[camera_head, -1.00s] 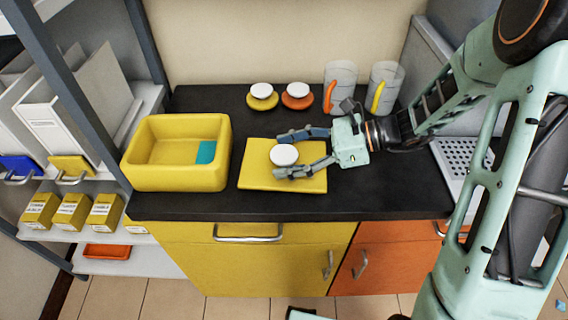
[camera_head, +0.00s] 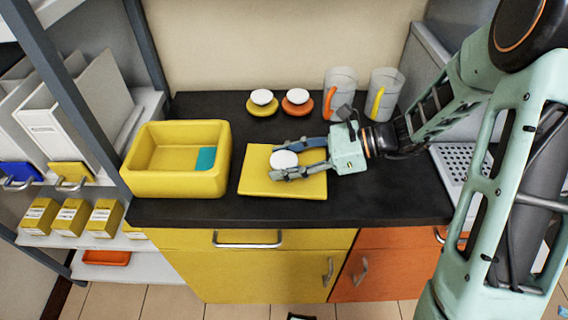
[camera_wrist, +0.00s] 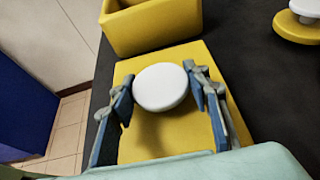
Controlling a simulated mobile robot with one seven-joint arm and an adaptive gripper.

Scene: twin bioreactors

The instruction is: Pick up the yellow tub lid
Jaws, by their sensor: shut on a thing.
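The yellow tub lid (camera_head: 258,182) is a flat yellow square with a round white knob (camera_head: 284,159) in its middle. It appears to lie flat on the dark counter, right of the open yellow tub (camera_head: 136,184). My gripper (camera_head: 286,160) comes in from the right and is shut on the knob, one finger on each side. In the wrist view the fingers (camera_wrist: 160,95) flank the white knob (camera_wrist: 160,87), with the yellow lid (camera_wrist: 160,140) below. The knob's stem is hidden under its white top.
A teal patch (camera_head: 205,158) shows inside the tub. Behind stand a yellow-based knob piece (camera_head: 262,109), an orange-based one (camera_head: 297,109) and two clear jugs (camera_head: 341,83) (camera_head: 383,92). Shelves with yellow boxes (camera_head: 72,217) stand at left. The counter's front strip is clear.

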